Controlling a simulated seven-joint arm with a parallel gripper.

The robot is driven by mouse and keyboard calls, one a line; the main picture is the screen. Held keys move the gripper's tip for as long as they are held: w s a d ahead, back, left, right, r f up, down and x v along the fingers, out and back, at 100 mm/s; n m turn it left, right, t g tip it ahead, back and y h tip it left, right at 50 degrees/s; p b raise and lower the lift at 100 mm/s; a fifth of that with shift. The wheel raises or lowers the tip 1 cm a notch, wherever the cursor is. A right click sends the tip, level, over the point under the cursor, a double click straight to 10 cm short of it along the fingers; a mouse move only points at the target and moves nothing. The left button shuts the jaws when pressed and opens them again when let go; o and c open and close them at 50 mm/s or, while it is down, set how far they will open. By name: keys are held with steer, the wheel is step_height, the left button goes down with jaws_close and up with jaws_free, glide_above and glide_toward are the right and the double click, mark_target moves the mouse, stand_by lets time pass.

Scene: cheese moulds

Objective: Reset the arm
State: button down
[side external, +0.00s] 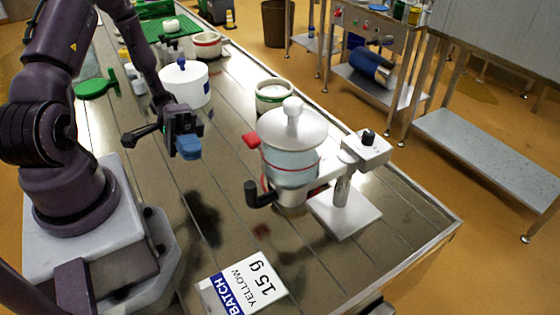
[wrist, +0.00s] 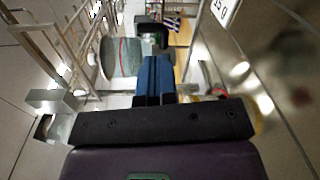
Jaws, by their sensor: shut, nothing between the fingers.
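My gripper (side external: 188,148) hangs above the metal table (side external: 165,190), with its blue fingers together and nothing held. The shut fingers also show in the middle of the wrist view (wrist: 154,78). In the side view, my gripper is left of a glass vessel (side external: 290,165) with a white lid and a black spout, and apart from it. This vessel seems to show beyond the fingers in the wrist view (wrist: 121,57). A white lidded pot (side external: 184,85) stands behind my gripper.
A batch card reading "YELLOW 15 g" (side external: 242,283) lies at the front. The vessel's white stand (side external: 345,214) is near the right edge. A jar (side external: 272,96), a green paddle (side external: 92,87) and a green tray (side external: 160,30) lie farther back. The table's front middle is largely clear.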

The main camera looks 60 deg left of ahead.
steer(key=d+r+m+t+y, duration=0.1)
steer(key=d+r+t+y, duration=0.1)
steer(key=r+y, duration=0.6)
steer(key=d+r+m+t+y, duration=0.1)
steer(key=d+r+t+y, duration=0.2)
steer(key=r+y, duration=0.6)
steer(key=shift+s+d+r+m, duration=0.35)
steer(key=shift+r+m, duration=0.05)
steer(key=shift+r, duration=2.15)
